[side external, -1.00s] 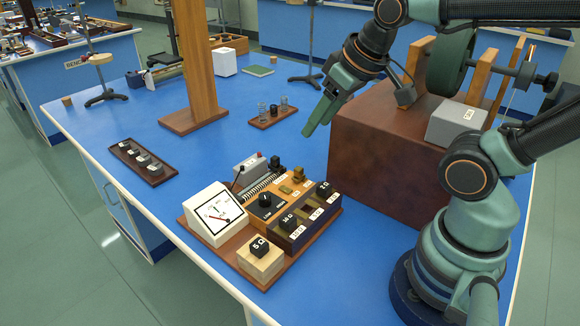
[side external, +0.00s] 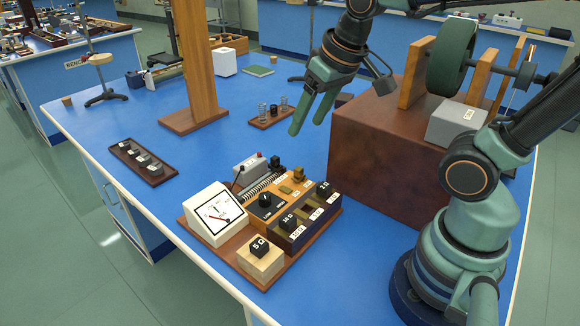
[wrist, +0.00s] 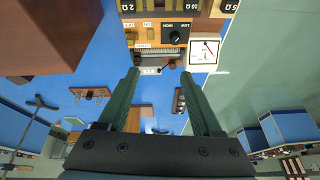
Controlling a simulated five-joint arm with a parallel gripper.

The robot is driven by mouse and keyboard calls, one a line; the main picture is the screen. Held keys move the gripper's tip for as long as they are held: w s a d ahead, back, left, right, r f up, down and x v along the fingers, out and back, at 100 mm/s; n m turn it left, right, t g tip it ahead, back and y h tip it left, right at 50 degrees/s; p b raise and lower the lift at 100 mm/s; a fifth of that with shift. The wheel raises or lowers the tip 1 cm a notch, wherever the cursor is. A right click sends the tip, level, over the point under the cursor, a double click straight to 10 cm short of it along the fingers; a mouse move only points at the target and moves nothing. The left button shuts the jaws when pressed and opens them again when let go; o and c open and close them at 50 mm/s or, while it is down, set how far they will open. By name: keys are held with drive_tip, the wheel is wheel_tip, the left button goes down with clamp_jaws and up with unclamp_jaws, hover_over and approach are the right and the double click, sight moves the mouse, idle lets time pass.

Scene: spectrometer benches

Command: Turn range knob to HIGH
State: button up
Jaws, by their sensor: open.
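The range knob (side external: 265,200) is a round black knob on a black plate with LOW and HIGH labels, on the wooden instrument board. It also shows in the wrist view (wrist: 174,38), upside down near the top. Which label it points at is too small to tell. A white meter (side external: 215,214) with a red needle stands left of it. My gripper (side external: 308,112) is open and empty, high above the bench behind the board and well apart from the knob. Its two green fingers (wrist: 158,92) show spread in the wrist view.
A large brown box (side external: 380,150) with a wheel stands right of the board. A wooden post (side external: 200,60) rises behind it. Black blocks marked with ohm values (side external: 288,222) sit at the board's front. Blue tabletop (side external: 220,155) is clear behind the board.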

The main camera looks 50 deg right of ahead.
sight(264, 196)
drive_tip(key=w+a+f+m+g, duration=0.45)
drive_tip(key=w+f, duration=0.25)
drive_tip(key=w, duration=0.2)
drive_tip(key=shift+m, duration=0.25)
drive_tip(key=f, duration=1.2)
drive_tip(key=shift+s+d, duration=0.15)
drive_tip(key=shift+s, duration=0.15)
clamp_jaws()
